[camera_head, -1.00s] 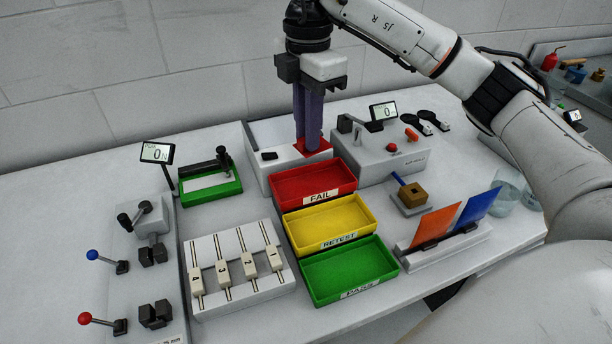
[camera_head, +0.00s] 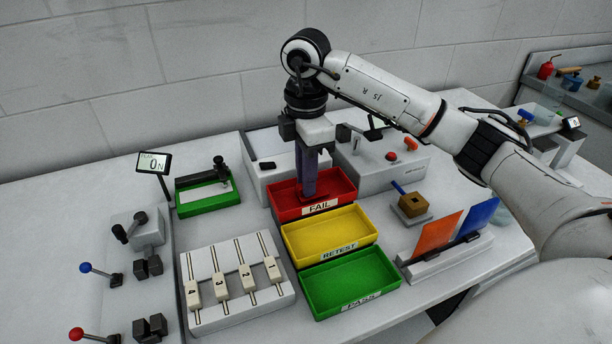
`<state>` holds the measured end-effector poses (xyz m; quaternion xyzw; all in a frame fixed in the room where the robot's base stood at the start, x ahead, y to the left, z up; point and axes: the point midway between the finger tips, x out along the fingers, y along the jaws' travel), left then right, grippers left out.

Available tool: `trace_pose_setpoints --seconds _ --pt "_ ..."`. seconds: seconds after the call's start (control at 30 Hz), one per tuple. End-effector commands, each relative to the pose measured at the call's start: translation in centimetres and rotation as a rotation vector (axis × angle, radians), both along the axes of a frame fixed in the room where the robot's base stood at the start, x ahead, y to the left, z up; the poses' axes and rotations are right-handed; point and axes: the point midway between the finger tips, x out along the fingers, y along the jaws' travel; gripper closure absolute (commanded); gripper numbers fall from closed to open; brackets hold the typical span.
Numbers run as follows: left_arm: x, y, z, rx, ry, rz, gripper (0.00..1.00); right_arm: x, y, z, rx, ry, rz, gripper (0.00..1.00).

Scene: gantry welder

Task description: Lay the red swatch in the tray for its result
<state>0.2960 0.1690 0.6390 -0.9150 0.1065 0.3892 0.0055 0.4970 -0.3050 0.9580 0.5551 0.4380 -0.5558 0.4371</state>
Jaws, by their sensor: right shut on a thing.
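My right gripper (camera_head: 308,195) points straight down, with its long purple fingers reaching into or just over the red FAIL tray (camera_head: 339,189). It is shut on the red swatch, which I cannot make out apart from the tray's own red. Below the FAIL tray lie the yellow RETEST tray (camera_head: 328,237) and the green PASS tray (camera_head: 351,281), both empty. My left gripper is not in view.
A white tester (camera_head: 385,157) with red buttons stands behind the trays to the right. Orange (camera_head: 437,232) and blue (camera_head: 478,218) sheets stand in a rack at the right. A slider block (camera_head: 236,284) lies left of the trays. A display (camera_head: 154,163) reads 0 N.

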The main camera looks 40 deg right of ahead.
Motion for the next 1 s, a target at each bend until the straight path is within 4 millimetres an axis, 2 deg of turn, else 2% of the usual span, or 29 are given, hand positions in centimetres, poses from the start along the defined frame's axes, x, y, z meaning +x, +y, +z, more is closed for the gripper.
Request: trace_pose_setpoints --seconds 0.67,0.7,0.8,1.0 --pt "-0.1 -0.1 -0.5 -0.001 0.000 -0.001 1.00 0.0 0.0 -1.1 0.001 -0.002 0.001 1.00" --pt "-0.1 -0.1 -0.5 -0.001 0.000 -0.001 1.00 0.0 0.0 -1.1 0.001 -0.002 0.001 0.80" --pt "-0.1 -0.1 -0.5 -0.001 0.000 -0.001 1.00 0.0 0.0 -1.1 0.001 -0.002 0.001 0.67" --pt "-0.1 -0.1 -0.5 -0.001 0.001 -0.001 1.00 0.0 0.0 -1.1 0.001 -0.002 0.001 0.67"
